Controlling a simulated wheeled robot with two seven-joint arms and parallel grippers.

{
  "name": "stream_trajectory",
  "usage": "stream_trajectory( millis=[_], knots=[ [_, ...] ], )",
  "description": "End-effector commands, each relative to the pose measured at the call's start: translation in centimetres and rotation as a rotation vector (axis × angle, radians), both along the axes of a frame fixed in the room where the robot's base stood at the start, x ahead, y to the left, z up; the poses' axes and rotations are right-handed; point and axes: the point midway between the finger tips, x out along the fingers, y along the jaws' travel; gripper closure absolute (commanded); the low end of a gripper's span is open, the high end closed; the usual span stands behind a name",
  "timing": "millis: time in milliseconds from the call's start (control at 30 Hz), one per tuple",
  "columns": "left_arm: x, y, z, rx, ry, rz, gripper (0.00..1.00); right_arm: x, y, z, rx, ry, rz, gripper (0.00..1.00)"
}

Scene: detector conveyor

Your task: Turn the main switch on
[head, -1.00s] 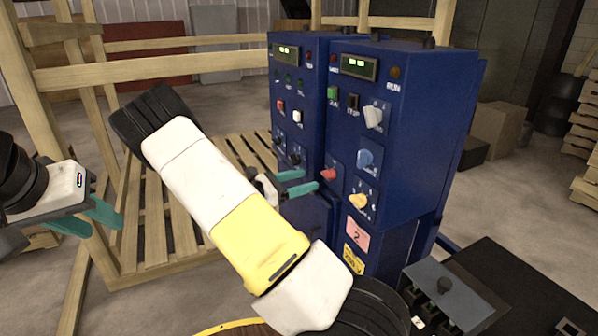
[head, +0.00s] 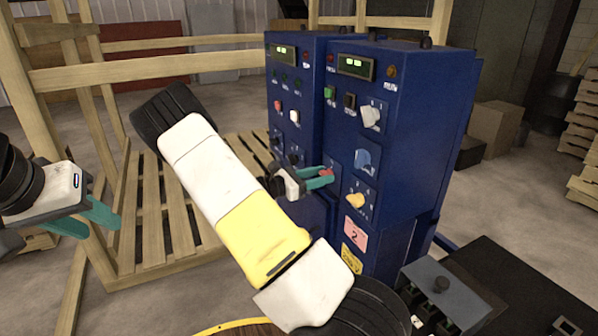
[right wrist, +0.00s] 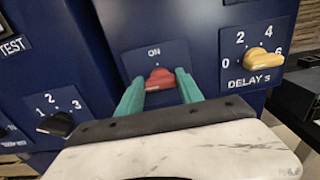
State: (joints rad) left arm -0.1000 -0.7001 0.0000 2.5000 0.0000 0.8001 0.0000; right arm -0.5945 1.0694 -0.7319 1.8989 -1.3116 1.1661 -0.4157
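The main switch is a red knob (right wrist: 159,78) on a plate marked ON, on the front of the blue cabinet (head: 410,130). It also shows in the head view (head: 327,173), partly hidden by my fingers. My right gripper (right wrist: 159,84) has its teal fingers on either side of the red knob, with blue panel visible between knob and fingers. It is open around the knob; contact cannot be made out. It also shows in the head view (head: 321,177). My left gripper (head: 96,222) is open and empty at the far left, away from the cabinet.
A yellow DELAY knob (right wrist: 263,58) sits right of the red knob, and a black selector knob (right wrist: 56,124) to its left. White (head: 371,117) and blue (head: 363,158) knobs are above the yellow one. A wooden pallet (head: 150,235) stands behind my right arm.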

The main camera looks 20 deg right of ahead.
Motion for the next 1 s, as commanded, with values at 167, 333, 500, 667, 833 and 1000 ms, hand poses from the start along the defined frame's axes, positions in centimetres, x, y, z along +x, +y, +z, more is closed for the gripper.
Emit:
stream_trajectory(
  millis=[167,333,500,667,833,1000],
  knots=[
    [0.00,0.00,0.00,0.000,0.000,0.000,0.64,0.02,0.03,0.00,0.000,-0.001,0.000,0.97],
    [0.00,0.00,0.00,0.000,0.000,0.000,0.64,0.01,0.03,0.00,0.002,-0.022,0.000,0.97],
    [0.00,0.00,0.00,0.000,0.000,0.000,0.64,-0.01,0.03,0.00,0.007,-0.089,0.000,0.97],
    [0.00,0.00,0.00,0.000,0.000,0.000,0.64,-0.05,0.02,0.00,0.016,-0.200,0.000,0.97],
    [0.00,0.00,0.00,0.000,0.000,0.000,0.64,-0.10,0.03,-0.01,0.028,-0.355,0.000,0.97],
    [0.00,0.00,0.00,0.000,0.000,0.000,0.64,-0.15,0.04,-0.03,0.041,-0.515,0.001,0.97]
  ],
)
